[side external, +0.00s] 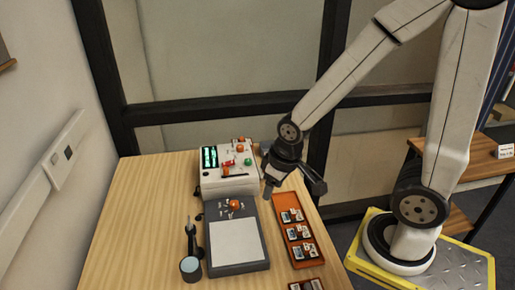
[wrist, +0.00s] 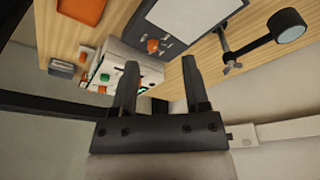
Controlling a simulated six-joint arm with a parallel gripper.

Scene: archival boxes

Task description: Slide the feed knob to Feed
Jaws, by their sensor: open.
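A white control machine (side external: 229,182) stands at the back of the wooden table, with a green-lit display (side external: 209,157), orange and red knobs and a green button (side external: 248,162) on top. I cannot tell which control is the feed knob. My gripper (side external: 293,187) is open and empty, above the table to the right of the machine. In the wrist view my gripper's two fingers (wrist: 160,63) stand wide apart. The machine (wrist: 146,74) shows there behind and between them, partly hidden by the left finger.
A grey unit with a white plate (side external: 236,241) and an orange knob (side external: 234,204) sits in front of the machine. A stand with a round lens (side external: 190,265) is left of it. An orange tray (side external: 278,212) with several small parts lies right. The table's left part is clear.

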